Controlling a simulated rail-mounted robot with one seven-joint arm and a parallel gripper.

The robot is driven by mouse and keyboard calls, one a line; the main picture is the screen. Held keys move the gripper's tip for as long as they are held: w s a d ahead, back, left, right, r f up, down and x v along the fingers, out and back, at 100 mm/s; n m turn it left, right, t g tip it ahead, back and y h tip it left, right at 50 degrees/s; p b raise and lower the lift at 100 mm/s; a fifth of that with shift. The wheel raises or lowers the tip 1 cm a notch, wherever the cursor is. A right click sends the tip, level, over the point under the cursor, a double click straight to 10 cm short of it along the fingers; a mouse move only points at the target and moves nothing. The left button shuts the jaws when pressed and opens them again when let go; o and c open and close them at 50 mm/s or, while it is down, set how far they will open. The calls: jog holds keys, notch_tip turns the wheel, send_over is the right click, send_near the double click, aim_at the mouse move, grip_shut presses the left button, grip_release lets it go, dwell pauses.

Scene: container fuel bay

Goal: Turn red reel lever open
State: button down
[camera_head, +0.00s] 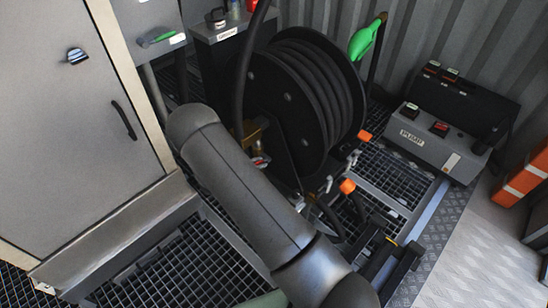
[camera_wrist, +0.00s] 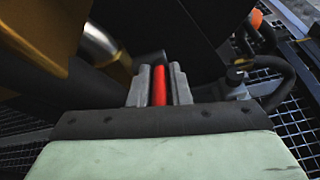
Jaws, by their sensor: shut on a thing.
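The red reel lever (camera_wrist: 159,85) shows in the wrist view as a narrow red bar between the two grey fingers of my gripper (camera_wrist: 160,84). The fingers are shut on it, one on each side. The lever's pivot end is hidden in the dark beyond the fingertips. In the head view the black hose reel (camera_head: 300,100) stands in the middle. A small patch of red (camera_head: 262,160) shows beside my arm at the reel's lower left. My arm hides most of my gripper there.
A grey cabinet (camera_head: 70,130) stands at the left. The pump box (camera_head: 430,140) is at the right. A green nozzle (camera_head: 365,38) hangs behind the reel. Orange-capped parts (camera_head: 347,186) and a black hose (camera_wrist: 275,75) lie close by. Metal grating (camera_head: 205,265) covers the floor.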

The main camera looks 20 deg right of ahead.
jog(key=c, duration=1.3)
grip_release()
jog(key=shift+c, duration=0.2)
jog(key=shift+a, duration=0.1)
jog(key=p+v, duration=0.3)
jog(key=v, duration=1.4)
jog(key=shift+p, duration=0.3)
jog(key=shift+a, duration=0.1)
